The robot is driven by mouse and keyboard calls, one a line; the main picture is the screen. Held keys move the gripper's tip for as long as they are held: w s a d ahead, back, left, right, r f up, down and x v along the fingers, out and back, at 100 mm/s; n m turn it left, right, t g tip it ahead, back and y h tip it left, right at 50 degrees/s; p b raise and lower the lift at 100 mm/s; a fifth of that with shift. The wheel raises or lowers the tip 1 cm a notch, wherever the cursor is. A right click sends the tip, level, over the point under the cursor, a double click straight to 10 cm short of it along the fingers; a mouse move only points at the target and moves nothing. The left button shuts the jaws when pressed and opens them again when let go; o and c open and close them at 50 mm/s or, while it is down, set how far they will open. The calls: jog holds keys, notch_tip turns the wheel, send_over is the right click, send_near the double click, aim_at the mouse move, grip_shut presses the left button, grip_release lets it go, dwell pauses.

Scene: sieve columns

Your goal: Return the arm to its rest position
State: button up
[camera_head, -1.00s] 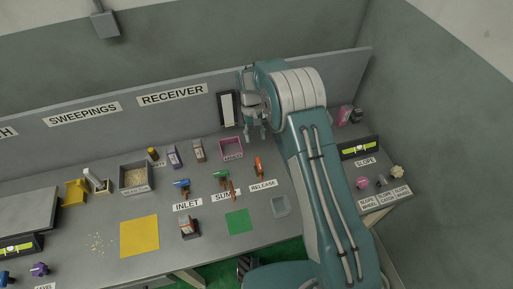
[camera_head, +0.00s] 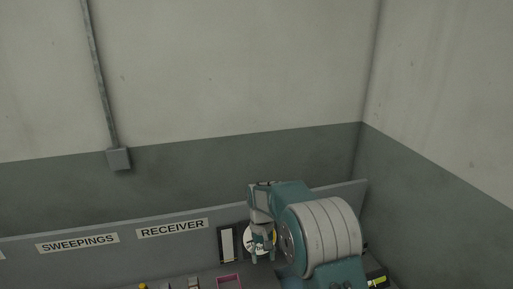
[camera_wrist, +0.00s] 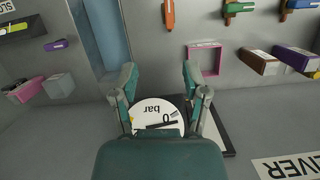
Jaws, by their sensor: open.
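My gripper (camera_wrist: 158,76) is open, its two fingers spread apart with nothing between the tips. In the head view my gripper (camera_head: 263,255) hangs pointing down in front of the back panel, below the bent wrist of my teal and white arm. A round white gauge marked "bar" (camera_wrist: 153,110) shows between and behind the fingers in the wrist view, partly covered by my gripper body. No contact between the fingers and the gauge can be made out.
The back panel carries the RECEIVER sign (camera_head: 172,229) and SWEEPINGS sign (camera_head: 78,243). A dark-framed white strip (camera_head: 227,244) is beside my gripper. A pink square tray (camera_wrist: 205,58) and small boxes (camera_wrist: 258,62) stand on the bench.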

jog(key=s+d+r+t, duration=0.1)
jog(key=s+d+r, duration=0.25)
jog(key=r, duration=0.25)
jog(key=s+d+r+m+t, duration=0.1)
jog(key=s+d+r+t, duration=0.1)
jog(key=s+r, duration=0.3)
jog(key=s+d+r+t, duration=0.1)
jog(key=s+d+r, duration=0.2)
jog(key=r, duration=0.4)
jog(key=s+d+r+t, duration=0.1)
jog(key=s+d+t, duration=0.1)
jog(key=s, duration=0.7)
jog(key=s+d+r+m+t, duration=0.1)
jog(key=s+d+t, duration=0.1)
jog(key=s, duration=0.7)
jog(key=shift+s+d+r+t+y, duration=0.15)
jog(key=shift+d+r+t+y, duration=0.15)
jog(key=shift+d+r+t, duration=0.15)
